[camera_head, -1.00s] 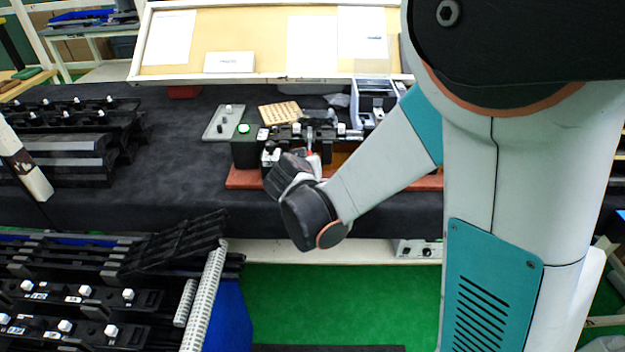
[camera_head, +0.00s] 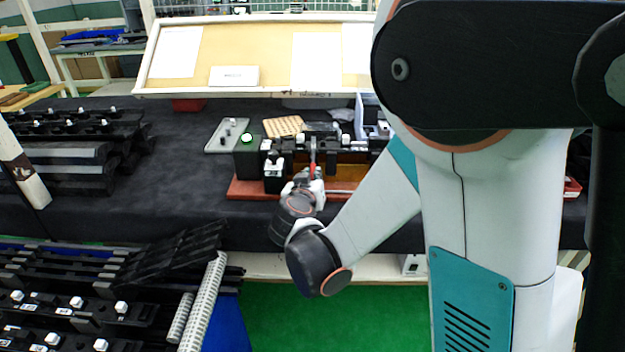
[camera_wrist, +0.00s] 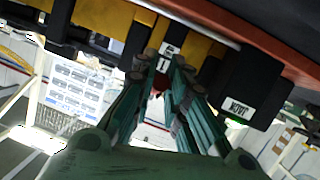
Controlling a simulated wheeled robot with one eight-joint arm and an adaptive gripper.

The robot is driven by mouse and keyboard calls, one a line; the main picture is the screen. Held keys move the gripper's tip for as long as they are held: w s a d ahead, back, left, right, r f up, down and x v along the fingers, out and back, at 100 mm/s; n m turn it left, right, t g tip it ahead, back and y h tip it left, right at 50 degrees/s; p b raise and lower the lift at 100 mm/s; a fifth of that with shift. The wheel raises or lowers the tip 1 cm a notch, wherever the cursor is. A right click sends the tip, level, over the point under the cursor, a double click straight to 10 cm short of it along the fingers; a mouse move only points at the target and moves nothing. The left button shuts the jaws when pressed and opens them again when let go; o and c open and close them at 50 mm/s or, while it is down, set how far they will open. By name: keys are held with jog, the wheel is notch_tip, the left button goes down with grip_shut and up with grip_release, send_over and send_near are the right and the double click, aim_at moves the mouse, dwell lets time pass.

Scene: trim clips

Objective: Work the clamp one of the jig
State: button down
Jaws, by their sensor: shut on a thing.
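My gripper (camera_head: 311,178) is at the jig's front, at the handle's lower end. In the wrist view my gripper's green fingers (camera_wrist: 168,68) close together on a small red part (camera_wrist: 162,66), which appears to be the clamp handle. The fingertips hide most of it. A black block labelled JAW1 (camera_wrist: 240,95) is right of the fingers.
A grey tray (camera_head: 215,146) with small parts and a tan perforated plate (camera_head: 283,126) lie behind the jig. Black racks (camera_head: 75,150) fill the bench's left. A rack of black parts (camera_head: 90,300) stands at the front left. The bench between left racks and jig is clear.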

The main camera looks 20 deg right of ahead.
jog(key=c, duration=1.6)
grip_release()
jog(key=shift+r, duration=0.1)
notch_tip(320, 180, up, 10)
jog(key=shift+f, duration=0.1)
jog(key=shift+s, duration=0.15)
